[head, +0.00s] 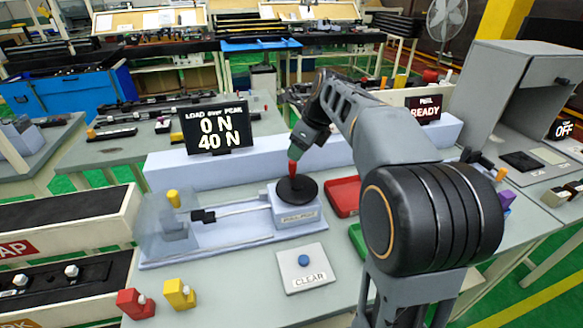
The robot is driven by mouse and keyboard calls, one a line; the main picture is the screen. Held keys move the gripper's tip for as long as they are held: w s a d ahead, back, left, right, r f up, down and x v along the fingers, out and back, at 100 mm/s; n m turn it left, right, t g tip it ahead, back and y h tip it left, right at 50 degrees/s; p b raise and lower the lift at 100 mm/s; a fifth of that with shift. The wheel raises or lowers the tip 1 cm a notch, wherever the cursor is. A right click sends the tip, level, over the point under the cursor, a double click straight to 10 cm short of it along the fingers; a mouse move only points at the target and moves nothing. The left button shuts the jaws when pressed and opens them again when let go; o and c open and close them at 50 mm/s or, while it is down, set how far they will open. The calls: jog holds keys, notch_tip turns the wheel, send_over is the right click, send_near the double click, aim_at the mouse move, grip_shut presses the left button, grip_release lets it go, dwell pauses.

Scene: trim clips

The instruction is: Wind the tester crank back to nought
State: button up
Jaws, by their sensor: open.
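The tester has a round black crank disc (297,188) on a pale block at the right end of its bed. A red crank handle (292,169) stands upright on the disc. My gripper (297,152) is open and points down right at the top of the red handle; I cannot tell whether it touches it. The fingers are small and partly merged with the handle. A rod runs left from the block to a black clamp (203,216) near a clear guard (160,215). The load display (217,127) reads 0 N over 40 N.
A plate marked CLEAR with a blue button (304,260) lies in front. Red (135,303) and yellow (179,294) clips sit at the front left. A red tray (344,196) is right of the crank. A READY display (425,112) and grey booth (498,90) stand at right.

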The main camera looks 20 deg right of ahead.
aim_at(293, 162)
jog(key=x, duration=0.8)
jog(key=shift+b, duration=0.3)
jog(key=c, duration=0.8)
jog(key=shift+d, duration=0.15)
jog(key=shift+c, duration=0.6)
